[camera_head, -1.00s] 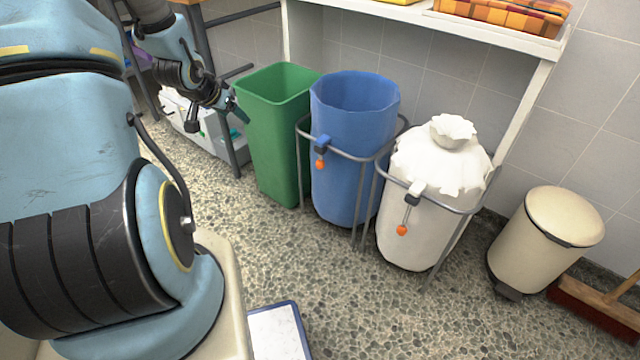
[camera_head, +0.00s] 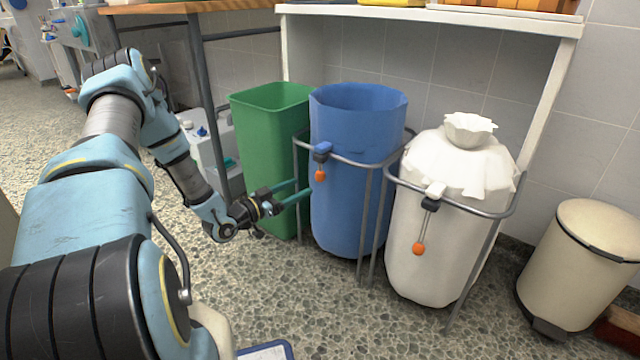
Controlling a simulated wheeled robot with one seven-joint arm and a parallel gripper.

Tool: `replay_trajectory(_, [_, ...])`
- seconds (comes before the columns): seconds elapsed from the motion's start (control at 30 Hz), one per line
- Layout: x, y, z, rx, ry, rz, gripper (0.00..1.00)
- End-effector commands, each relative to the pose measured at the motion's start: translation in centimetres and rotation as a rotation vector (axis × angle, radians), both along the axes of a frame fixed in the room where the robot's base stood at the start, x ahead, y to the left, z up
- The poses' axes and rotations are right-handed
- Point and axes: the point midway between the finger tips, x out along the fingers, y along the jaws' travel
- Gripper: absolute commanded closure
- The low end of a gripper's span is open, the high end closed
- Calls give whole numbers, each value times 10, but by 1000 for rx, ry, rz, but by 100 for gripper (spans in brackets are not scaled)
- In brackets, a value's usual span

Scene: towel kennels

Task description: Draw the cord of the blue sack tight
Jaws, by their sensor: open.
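The blue sack (camera_head: 350,205) hangs open-mouthed in a grey metal frame (camera_head: 372,215) in the head view. On the front rim of its frame is a blue cord lock (camera_head: 322,150), with an orange ball (camera_head: 320,175) hanging just below it. My gripper (camera_head: 304,190) points right, its two teal fingers apart and empty. In the picture the fingertips lie just left of and slightly below the orange ball. I cannot tell the depth gap between them.
A green bin (camera_head: 268,130) stands left of the blue sack, behind my gripper. A white sack (camera_head: 430,240), gathered at the top, has its own orange ball (camera_head: 418,249). A cream pedal bin (camera_head: 580,265) stands at right. A shelf (camera_head: 440,18) overhangs behind.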

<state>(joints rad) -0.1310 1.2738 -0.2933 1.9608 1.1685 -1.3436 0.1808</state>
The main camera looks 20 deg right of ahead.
Motion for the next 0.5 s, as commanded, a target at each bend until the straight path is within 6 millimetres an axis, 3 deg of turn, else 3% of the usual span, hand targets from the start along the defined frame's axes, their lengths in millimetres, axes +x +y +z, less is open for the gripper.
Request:
replay_trajectory(0.3, [24, -55, -1, 0, -2, -1, 31])
replay_trajectory(0.5, [34, -77, -1, 1, -1, 0, 31])
